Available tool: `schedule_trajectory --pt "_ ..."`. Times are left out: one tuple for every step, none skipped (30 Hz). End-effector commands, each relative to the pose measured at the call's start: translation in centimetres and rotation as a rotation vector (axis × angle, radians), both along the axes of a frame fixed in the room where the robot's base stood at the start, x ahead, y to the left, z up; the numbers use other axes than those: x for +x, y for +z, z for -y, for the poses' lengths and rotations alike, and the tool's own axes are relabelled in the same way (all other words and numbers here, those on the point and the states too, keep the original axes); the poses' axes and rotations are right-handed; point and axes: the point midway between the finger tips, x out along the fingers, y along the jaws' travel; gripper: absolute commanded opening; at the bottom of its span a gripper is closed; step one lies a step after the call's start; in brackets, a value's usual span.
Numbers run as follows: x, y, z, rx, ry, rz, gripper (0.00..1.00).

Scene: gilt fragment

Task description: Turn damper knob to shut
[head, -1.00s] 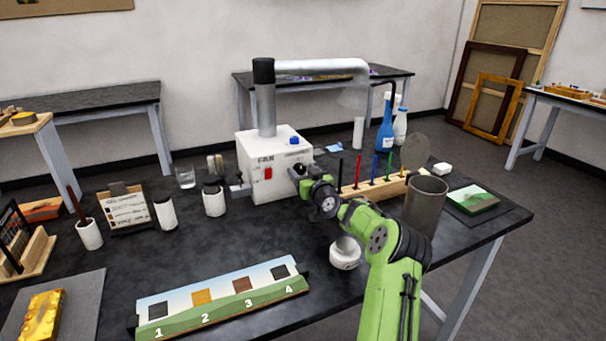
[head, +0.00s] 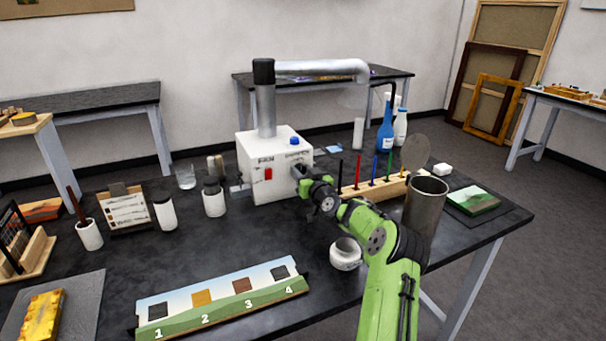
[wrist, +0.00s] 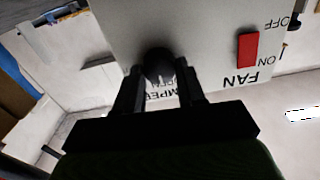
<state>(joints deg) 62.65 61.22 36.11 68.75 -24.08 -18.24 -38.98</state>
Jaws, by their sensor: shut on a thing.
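In the wrist view, my gripper (wrist: 160,88) is shut on the dark round damper knob (wrist: 158,64), with a finger on each side. The partly hidden damper label (wrist: 160,96) lies behind the fingers. The red fan switch (wrist: 247,49) is to the right, between OFF and ON marks. The knob's pointer direction cannot be made out.
A metal duct (head: 320,67) rises from the box. White jars (head: 214,199) stand left of the box. A numbered strip (head: 222,298) lies in front.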

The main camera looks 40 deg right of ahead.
Motion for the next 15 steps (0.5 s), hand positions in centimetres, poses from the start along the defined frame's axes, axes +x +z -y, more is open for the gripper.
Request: schedule_trajectory --pt "0.0 0.01 0.0 0.018 0.0 0.005 0.08" --pt "0.0 0.02 0.0 0.035 0.0 0.01 0.08" --pt "0.01 0.02 0.01 0.056 0.0 0.018 0.08" --pt "0.0 0.03 0.02 0.076 0.0 0.023 0.08" --pt "0.0 0.03 0.02 0.096 0.0 0.029 0.08" --pt "0.0 0.02 0.04 0.125 0.0 0.038 0.08" --pt "-0.01 0.02 0.05 0.149 0.0 0.045 0.08" --pt "-0.02 0.02 0.06 0.175 0.0 0.051 0.08" --pt "-0.02 0.03 0.08 0.209 0.0 0.062 0.08" --pt "-0.03 0.02 0.09 0.236 0.0 0.069 0.08" --pt "-0.03 0.02 0.11 0.263 0.0 0.077 0.08" --pt "-0.03 0.02 0.12 0.3 0.0 0.089 0.08" --pt "-0.04 0.03 0.13 0.328 0.0 0.097 0.08" --pt "-0.04 0.03 0.14 0.356 0.0 0.106 0.08" --pt "-0.04 0.03 0.15 0.391 0.0 0.116 0.08"
